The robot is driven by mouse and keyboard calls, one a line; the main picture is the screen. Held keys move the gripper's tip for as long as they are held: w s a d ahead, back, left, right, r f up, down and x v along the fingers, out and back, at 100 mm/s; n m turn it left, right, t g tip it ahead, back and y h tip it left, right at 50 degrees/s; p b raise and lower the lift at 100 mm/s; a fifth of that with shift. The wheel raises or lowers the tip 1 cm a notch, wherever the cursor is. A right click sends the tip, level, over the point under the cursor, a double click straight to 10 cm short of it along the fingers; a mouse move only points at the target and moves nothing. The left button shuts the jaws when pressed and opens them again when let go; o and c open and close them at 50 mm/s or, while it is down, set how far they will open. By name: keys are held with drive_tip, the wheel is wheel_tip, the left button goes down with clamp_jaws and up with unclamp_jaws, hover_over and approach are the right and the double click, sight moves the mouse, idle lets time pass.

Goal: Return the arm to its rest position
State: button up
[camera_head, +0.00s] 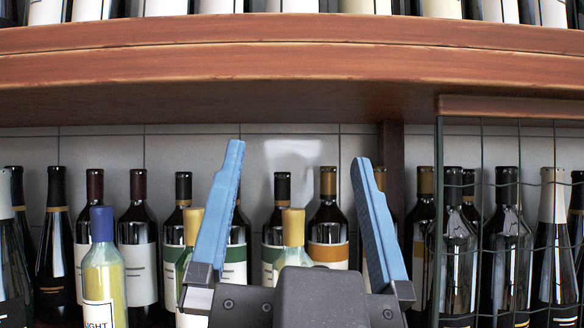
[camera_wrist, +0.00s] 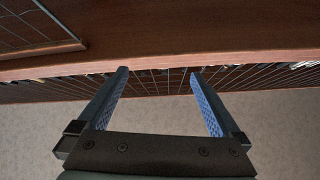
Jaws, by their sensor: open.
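My gripper (camera_head: 288,215) is in the middle of the head view, in front of the bottle shelf. Its two blue fingers point up and stand wide apart, with nothing held between them. In the wrist view my gripper (camera_wrist: 158,95) also shows open and empty, its fingers pointing toward a wooden shelf edge. The dark palm hides the lower middle of the head view. Two bottles with yellow necks show partly behind the fingers.
A thick wooden shelf board (camera_head: 290,68) crosses above the fingers, with more bottles on top. A bottle with a blue cap (camera_head: 103,265) stands at the lower left. A wire basket (camera_head: 510,220) with dark bottles is at the right.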

drive_tip(key=shift+s+a+r+n+t, duration=0.1)
drive_tip(key=shift+s+r+n+t, duration=0.1)
drive_tip(key=shift+s+n, duration=0.25)
drive_tip(key=shift+s+a+r+n+t, duration=0.1)
drive_tip(key=shift+s+r+n+t, duration=0.1)
drive_tip(key=shift+n, duration=0.45)
